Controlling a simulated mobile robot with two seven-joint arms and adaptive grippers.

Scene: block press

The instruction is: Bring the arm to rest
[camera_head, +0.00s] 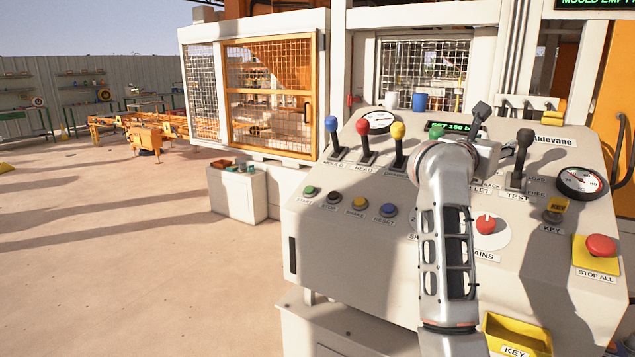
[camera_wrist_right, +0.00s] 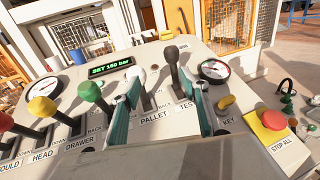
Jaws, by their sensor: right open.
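My right arm reaches up over the sloping control panel (camera_head: 330,237) from the bottom of the head view. My right gripper (camera_wrist_right: 164,92) is open, its two teal fingers spread above the panel near the PALLET and TEST labels. The black TEST lever (camera_wrist_right: 173,58) appears between the fingers in the wrist view. In the head view that lever (camera_head: 523,150) stands right of my wrist, apart from it. The white-knobbed lever (camera_wrist_right: 137,75) is partly behind the left finger. Nothing visible is held. My left gripper is not in view.
Blue (camera_head: 331,124), red (camera_head: 363,128) and yellow (camera_head: 398,131) levers stand left of my arm. Green lever (camera_wrist_right: 90,92) is nearby. A red STOP ALL button (camera_head: 600,245) and yellow key tray (camera_head: 517,335) are to the right. Open floor (camera_head: 120,260) lies left.

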